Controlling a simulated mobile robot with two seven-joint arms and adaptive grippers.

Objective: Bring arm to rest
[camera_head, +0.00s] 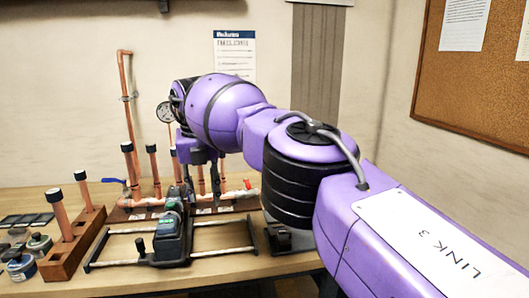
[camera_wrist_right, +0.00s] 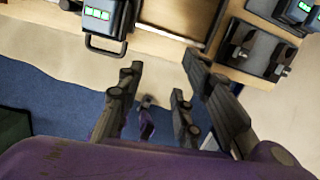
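My purple right arm (camera_head: 290,165) reaches in from the right and stretches across the workbench toward the copper manifold (camera_head: 130,130). My right gripper (camera_head: 187,175) hangs at its end, over the bench near the pipes and partly hidden by the wrist. In the right wrist view my right gripper (camera_wrist_right: 160,68) has its two dark fingers well apart, with nothing between them. My left arm and left gripper are not in view.
A device on a rail frame (camera_head: 172,235) stands in front of the manifold. A wooden block with capped copper tubes (camera_head: 72,245) and several tins are at the left. The wrist view shows a clamp (camera_wrist_right: 258,50), the bench edge and a blue mat (camera_wrist_right: 60,105) below.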

